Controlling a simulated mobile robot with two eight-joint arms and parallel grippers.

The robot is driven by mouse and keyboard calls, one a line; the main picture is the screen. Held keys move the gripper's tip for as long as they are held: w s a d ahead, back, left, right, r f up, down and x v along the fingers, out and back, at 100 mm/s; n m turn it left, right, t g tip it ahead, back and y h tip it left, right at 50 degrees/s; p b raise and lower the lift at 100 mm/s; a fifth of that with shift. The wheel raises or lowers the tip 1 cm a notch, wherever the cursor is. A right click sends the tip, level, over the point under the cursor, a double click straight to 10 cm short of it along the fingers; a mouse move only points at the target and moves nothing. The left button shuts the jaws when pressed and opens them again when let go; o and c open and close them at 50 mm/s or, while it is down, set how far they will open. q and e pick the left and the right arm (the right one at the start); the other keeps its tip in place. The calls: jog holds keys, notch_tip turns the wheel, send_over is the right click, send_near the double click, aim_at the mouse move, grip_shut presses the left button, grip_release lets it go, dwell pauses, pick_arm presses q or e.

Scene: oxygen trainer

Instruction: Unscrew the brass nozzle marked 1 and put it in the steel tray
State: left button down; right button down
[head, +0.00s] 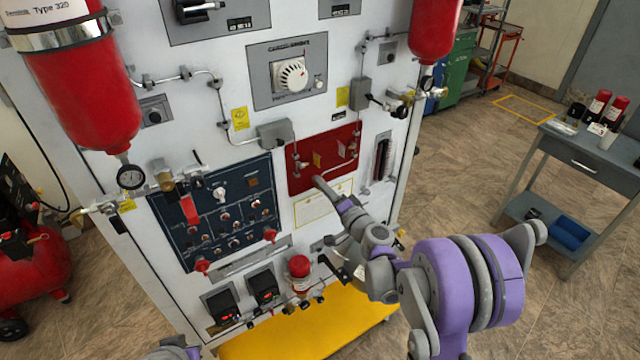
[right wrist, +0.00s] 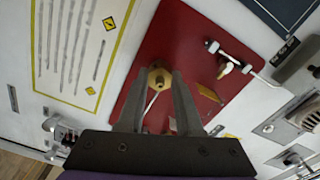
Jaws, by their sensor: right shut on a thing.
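A brass nozzle (right wrist: 158,77) sits on the red panel (right wrist: 190,30) in the right wrist view. The number on it cannot be read. My right gripper (right wrist: 157,85) has its two fingers on either side of the nozzle and is shut on it. My left gripper is not in view. I cannot clearly pick out the steel tray.
A second fitting with a pipe (right wrist: 228,70) is on the red panel beside the gripper. The white cabinet front carries a dark switch panel (head: 183,235) and red cylinders (head: 85,85). A grey table (head: 585,153) with bottles stands at the right, with open floor between.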

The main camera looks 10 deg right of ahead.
jog(key=shift+n, duration=0.7)
jog(key=shift+s+a+f+n, duration=0.1)
jog(key=shift+n, duration=1.6)
jog(key=shift+n, duration=0.6)
jog(key=c, duration=0.7)
grip_release()
jog(key=shift+o, duration=0.6)
jog(key=shift+s, duration=0.1)
